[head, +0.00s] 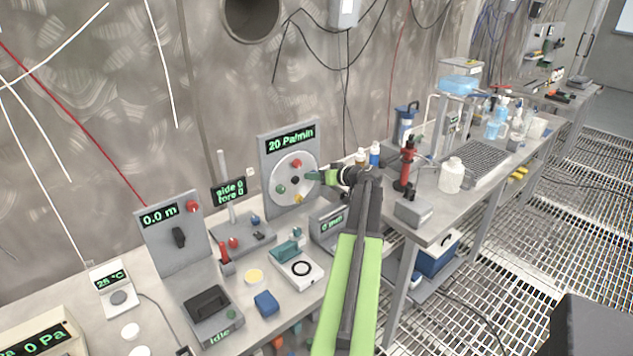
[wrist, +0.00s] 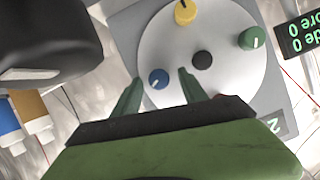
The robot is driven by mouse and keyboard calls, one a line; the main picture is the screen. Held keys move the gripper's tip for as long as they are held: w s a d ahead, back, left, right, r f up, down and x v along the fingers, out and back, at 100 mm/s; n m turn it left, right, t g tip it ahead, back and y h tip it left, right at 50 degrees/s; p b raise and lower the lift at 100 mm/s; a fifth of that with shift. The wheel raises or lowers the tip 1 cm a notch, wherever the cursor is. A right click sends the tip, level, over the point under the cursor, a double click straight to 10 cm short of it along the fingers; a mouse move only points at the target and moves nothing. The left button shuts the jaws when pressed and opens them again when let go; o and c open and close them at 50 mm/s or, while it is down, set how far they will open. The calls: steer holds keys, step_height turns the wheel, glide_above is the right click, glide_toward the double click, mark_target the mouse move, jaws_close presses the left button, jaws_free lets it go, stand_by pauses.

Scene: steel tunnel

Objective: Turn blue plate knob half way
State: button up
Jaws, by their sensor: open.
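A white round plate (head: 291,166) on a grey upright panel (head: 268,170) carries coloured knobs around a black centre. The blue knob (wrist: 159,78) shows in the wrist view with a short white mark on its face; in the head view it is hidden by my gripper. My gripper (head: 309,175) is open at the plate's right side. In the wrist view, the fingertips of my gripper (wrist: 160,76) appear on either side of the blue knob. I cannot tell whether they touch it.
A yellow knob (wrist: 185,12), a green knob (wrist: 252,38) and the black centre (wrist: 202,60) are close by. A red knob (head: 297,163) sits at the plate's top. A display above reads 20 Pa/min. Bench instruments stand left and below.

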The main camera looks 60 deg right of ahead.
steer(key=shift+w, duration=0.2)
steer(key=shift+c, duration=0.2)
jaws_close()
steer(key=shift+d+f+m+t+y+b, duration=0.1)
steer(key=shift+m+t+y+b, duration=0.35)
steer(key=shift+m, duration=0.55)
steer(key=shift+d+m+t+y+b, duration=0.1)
steer(key=shift+m+t+y+b, duration=0.15)
steer(key=shift+m+y+b, duration=0.6)
steer(key=shift+m, duration=0.25)
